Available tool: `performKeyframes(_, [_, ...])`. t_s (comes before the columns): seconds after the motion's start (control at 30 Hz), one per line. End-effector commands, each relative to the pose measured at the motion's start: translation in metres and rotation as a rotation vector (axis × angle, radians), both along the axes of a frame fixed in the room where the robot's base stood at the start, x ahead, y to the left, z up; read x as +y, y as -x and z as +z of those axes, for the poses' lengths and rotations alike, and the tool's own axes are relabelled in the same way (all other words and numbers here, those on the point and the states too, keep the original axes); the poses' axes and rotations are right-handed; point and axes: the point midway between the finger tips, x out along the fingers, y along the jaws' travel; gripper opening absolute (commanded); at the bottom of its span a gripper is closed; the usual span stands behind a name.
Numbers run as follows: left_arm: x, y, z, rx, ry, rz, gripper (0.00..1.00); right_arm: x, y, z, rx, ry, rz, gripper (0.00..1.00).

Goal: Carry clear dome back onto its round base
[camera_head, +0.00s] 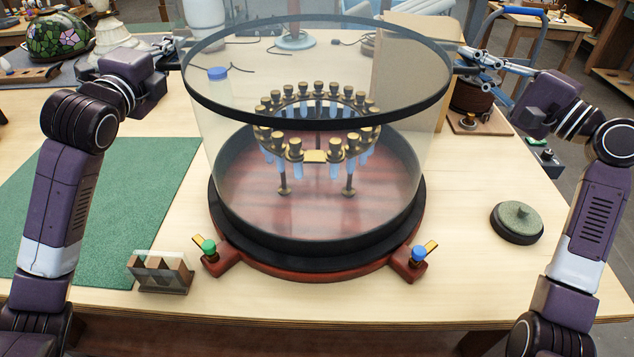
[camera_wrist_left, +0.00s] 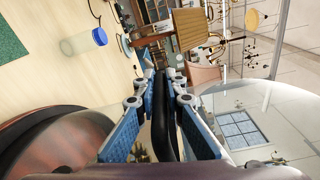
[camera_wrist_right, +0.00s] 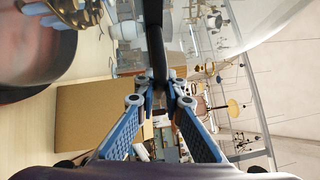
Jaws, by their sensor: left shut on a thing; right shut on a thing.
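The clear dome (camera_head: 320,124) has a black rim, level and well above the base in the head view. Its clear curve rises from the rim in the left wrist view (camera_wrist_left: 240,125) and right wrist view (camera_wrist_right: 225,25). The round base (camera_head: 310,272) is reddish wood with a black ring and lies below the rim. Clear wall shows between rim and base; I cannot tell which part it belongs to. My left gripper (camera_head: 180,52) is shut on the rim at left, my right gripper (camera_head: 460,66) on the rim at right.
A ring of brass holders (camera_head: 315,155) with blue vials stands over the base. Green (camera_head: 208,247) and blue (camera_head: 418,254) knobs sit on its front feet. A small wooden stand (camera_head: 160,275), round black puck (camera_head: 517,222), cardboard box (camera_head: 400,70) and green mat (camera_head: 100,200) lie around it.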

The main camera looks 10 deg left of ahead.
Motion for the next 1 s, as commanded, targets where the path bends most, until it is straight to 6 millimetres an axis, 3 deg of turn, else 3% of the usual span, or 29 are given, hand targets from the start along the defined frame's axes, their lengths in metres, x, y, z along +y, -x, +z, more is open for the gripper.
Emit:
performKeyframes(0.17, [0.002, 0.001, -0.003, -0.012, -0.002, 0.005, 0.00, -0.002, 0.000, -0.004, -0.009, -0.005, -0.005, 0.00])
performKeyframes(0.2, [0.002, 0.000, -0.007, -0.001, -0.001, 0.005, 0.12, -0.002, 0.000, -0.008, 0.000, -0.001, -0.004, 0.11])
performKeyframes(0.37, [0.001, 0.000, -0.007, -0.001, -0.001, 0.003, 0.27, -0.001, 0.000, -0.007, 0.000, 0.000, -0.002, 0.26])
performKeyframes(0.73, [0.001, 0.006, -0.007, 0.000, -0.002, 0.002, 0.27, 0.000, 0.000, -0.007, 0.000, 0.000, -0.001, 0.26])
performKeyframes(1.0, [0.002, 0.049, -0.007, 0.001, -0.008, 0.001, 0.27, 0.000, 0.000, -0.007, 0.000, 0.000, 0.000, 0.26])
